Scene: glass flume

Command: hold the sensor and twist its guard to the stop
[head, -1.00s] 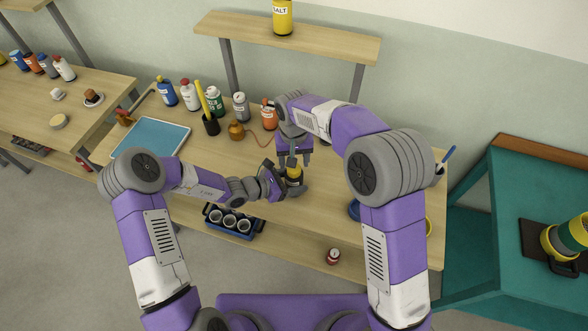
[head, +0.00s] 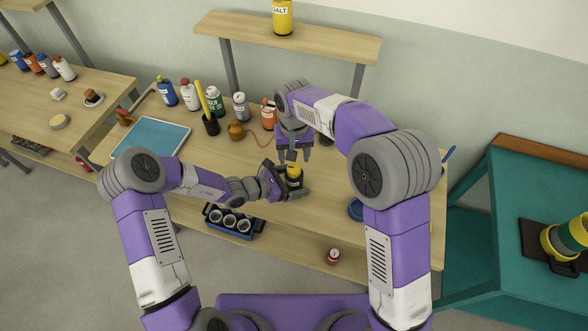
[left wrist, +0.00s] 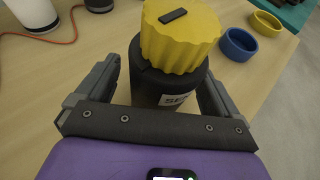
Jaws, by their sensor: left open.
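The sensor is a dark cylinder (head: 295,183) standing upright on the bench, with a yellow guard (head: 294,171) on top. In the left wrist view, the dark body (left wrist: 160,98) bears a partly visible label, and the ribbed yellow guard (left wrist: 183,35) has a black bar on its top. My left gripper (head: 286,188) is open, low at the sensor; in the left wrist view its fingers stand on both sides of the body, with visible gaps. My right gripper (head: 295,157) is just above and behind the guard, apart from it, fingers spread and empty.
A blue ring (left wrist: 238,44) and a yellow ring (left wrist: 265,22) lie on the bench beyond the sensor. Several bottles, a pen cup (head: 211,125) and a brown round object (head: 236,131) with a red cord stand at the back. A blue tray (head: 150,138) lies left. Bench around the sensor is clear.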

